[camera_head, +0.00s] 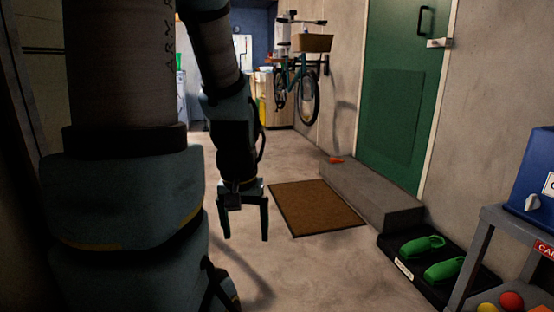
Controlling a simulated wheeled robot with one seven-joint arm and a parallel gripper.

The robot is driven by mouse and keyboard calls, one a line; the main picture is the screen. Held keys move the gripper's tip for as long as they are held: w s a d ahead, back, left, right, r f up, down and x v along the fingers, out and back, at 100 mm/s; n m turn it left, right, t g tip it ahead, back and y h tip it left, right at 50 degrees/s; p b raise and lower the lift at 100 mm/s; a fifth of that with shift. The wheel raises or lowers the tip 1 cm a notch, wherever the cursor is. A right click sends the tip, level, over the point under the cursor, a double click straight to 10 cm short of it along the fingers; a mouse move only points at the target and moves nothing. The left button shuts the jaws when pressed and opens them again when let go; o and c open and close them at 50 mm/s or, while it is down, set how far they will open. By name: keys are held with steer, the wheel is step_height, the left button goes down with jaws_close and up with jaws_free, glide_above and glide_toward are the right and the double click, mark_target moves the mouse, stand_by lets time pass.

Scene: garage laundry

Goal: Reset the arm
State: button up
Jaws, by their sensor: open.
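My gripper (244,222) hangs below my arm near the middle of the view. Its two fingers point down and stand apart, with nothing between them. It appears in front of the concrete floor, just left of the brown doormat (316,208). My arm fills the left part of the view and hides what is behind it.
A green door (400,100) stands behind a concrete step (370,193) bearing a small orange object (336,160). Green clogs (422,246) sit on a black tray (400,266). A grey cart (490,240) with a blue box (535,185) stands right. A bicycle (310,97) hangs on the wall.

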step_height(320, 180, up, 34)
steer(key=p, duration=3.3)
steer(key=shift+r, duration=0.2)
